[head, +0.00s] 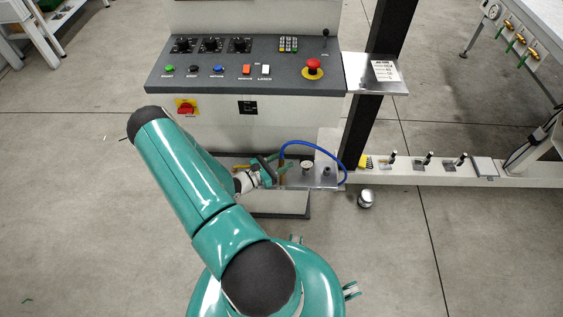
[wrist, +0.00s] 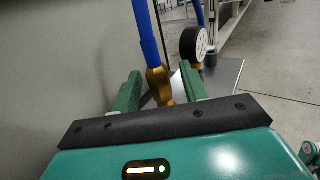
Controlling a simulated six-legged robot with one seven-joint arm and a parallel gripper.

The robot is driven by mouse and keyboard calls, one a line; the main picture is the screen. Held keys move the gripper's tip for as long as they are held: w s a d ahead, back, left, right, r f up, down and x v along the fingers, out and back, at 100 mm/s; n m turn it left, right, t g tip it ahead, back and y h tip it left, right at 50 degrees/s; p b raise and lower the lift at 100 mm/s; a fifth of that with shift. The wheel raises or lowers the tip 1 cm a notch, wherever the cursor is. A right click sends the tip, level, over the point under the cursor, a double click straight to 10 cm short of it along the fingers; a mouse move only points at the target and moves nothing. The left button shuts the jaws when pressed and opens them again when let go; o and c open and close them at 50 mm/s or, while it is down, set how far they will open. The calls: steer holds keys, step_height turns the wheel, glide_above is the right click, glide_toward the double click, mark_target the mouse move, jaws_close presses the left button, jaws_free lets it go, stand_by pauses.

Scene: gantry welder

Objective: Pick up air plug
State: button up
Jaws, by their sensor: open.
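The air plug (wrist: 157,82) is a brass fitting on the end of a blue hose (wrist: 146,32). In the wrist view it stands nearly upright between the two green fingers of my gripper (wrist: 158,92). The fingers are apart, with a gap visible on the right side of the plug. In the head view my gripper (head: 276,174) is at the small metal shelf below the control panel. The plug is mostly hidden there by the gripper, and the blue hose (head: 310,147) arches from it to the right.
A pressure gauge (wrist: 193,46) stands just right of the plug on the metal shelf (head: 325,183). The machine's panel (head: 245,65) is above my gripper. A silver cylinder (head: 366,199) is on the floor at the right. The rail (head: 440,175) extends rightward.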

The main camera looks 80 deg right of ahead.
mark_target(280, 157)
jaws_close()
steer(key=shift+r, duration=0.1)
steer(key=shift+r, duration=0.45)
step_height(280, 157, up, 2)
steer(key=shift+r, duration=0.1)
steer(key=w+a+r, duration=0.7)
steer(key=a+r, duration=0.5)
steer(key=shift+w, duration=0.2)
steer(key=shift+d, duration=0.1)
